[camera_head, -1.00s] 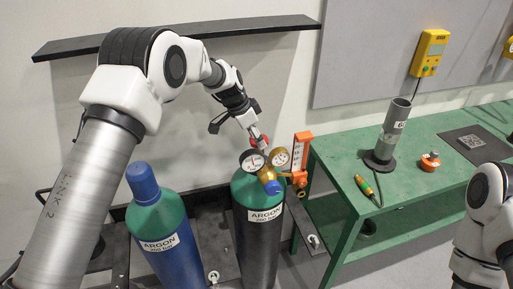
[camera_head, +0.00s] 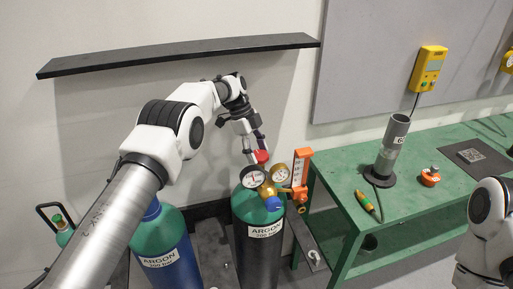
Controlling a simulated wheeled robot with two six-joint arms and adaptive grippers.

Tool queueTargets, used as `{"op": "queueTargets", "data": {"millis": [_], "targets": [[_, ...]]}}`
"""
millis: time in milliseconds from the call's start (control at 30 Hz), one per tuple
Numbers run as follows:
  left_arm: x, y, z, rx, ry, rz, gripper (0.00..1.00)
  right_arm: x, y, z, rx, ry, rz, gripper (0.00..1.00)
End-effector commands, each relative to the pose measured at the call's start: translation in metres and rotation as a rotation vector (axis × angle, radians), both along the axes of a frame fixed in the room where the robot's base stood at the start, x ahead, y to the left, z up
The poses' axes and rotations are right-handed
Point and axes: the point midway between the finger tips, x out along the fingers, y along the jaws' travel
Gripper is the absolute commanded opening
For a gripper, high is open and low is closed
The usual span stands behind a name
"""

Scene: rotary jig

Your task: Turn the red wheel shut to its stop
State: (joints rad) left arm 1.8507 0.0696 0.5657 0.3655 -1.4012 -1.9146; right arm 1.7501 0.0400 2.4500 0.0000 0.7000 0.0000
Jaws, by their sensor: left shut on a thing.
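The red wheel (camera_head: 262,156) sits on top of the dark argon cylinder (camera_head: 258,245) with the green shoulder, behind its regulator. My left gripper (camera_head: 255,149) reaches down from above and is shut on the red wheel; its fingers cover part of it.
A green bench (camera_head: 345,190) at the right holds a grey tube (camera_head: 393,145), a red-orange knobbed part (camera_head: 431,176) and a screwdriver-like tool (camera_head: 364,193). A black shelf (camera_head: 180,54) runs along the wall above.

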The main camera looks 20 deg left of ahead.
Motion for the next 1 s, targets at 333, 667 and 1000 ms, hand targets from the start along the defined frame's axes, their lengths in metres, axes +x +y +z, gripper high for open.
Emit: {"op": "queueTargets", "data": {"millis": [333, 667, 1000], "targets": [[-0.0006, -0.0009, -0.0028, 0.001, 0.006, -0.116, 0.24, 0.0, 0.0, 0.0099, 0.0, 0.0, 0.0, 0.4], [-0.0007, -0.0011, -0.0033, 0.0, 0.006, -0.128, 0.24, 0.0, 0.0, 0.0099, 0.0, 0.0, 0.0, 0.4], [-0.0001, -0.0009, -0.002, 0.001, 0.004, -0.126, 0.84, 0.0, 0.0, 0.01, 0.0, 0.0, 0.0, 0.4]]}}
